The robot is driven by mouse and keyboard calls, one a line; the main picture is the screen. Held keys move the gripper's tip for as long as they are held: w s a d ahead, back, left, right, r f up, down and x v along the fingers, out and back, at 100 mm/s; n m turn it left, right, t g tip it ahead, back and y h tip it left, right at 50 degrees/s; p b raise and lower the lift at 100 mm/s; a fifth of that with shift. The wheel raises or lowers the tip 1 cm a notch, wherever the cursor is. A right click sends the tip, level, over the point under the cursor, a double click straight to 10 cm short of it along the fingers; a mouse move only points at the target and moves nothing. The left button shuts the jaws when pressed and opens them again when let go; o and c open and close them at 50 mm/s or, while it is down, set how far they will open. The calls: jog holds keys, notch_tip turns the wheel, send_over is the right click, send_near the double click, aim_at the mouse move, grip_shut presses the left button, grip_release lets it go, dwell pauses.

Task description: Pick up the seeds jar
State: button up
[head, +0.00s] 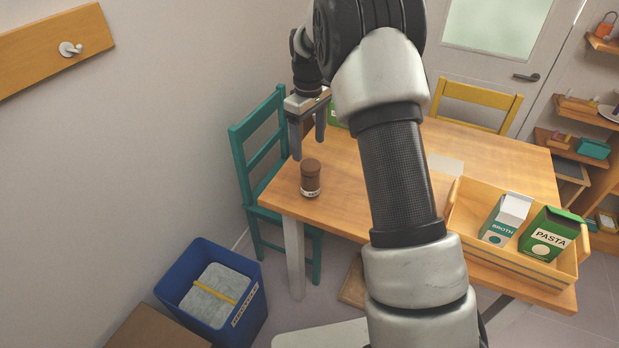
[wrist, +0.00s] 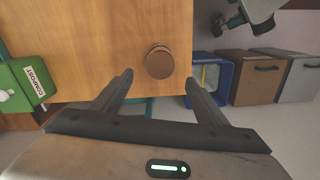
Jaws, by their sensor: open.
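A small jar (head: 310,178) with a brown lid and a pale label stands upright on the table near its left front corner; the label is too small to read. In the wrist view the jar (wrist: 159,62) shows from above as a round brown lid, ahead of the fingertips and between their lines. My gripper (head: 308,146) is open and empty, pointing down above the table's left edge, a little behind the jar and apart from it. Its two spread fingers also show in the wrist view (wrist: 158,73).
The wooden table (head: 344,185) is bare around the jar. A wooden crate (head: 515,262) with a broth carton (head: 503,222) and a pasta box (head: 546,236) stands on its right side. A teal chair (head: 262,150) and blue bin (head: 212,296) are at the left. A green compost container (wrist: 22,84) shows in the wrist view.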

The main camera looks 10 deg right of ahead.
aim_at(309, 164)
notch_tip(309, 164, down, 10)
jog(key=shift+f+b, duration=0.2)
jog(key=shift+b, duration=0.35)
jog(key=shift+s+d+f+b, duration=0.15)
jog(key=shift+f+b, duration=0.2)
jog(key=shift+f, duration=2.35)
jog(key=shift+r, duration=0.15)
jog(key=c, duration=1.4)
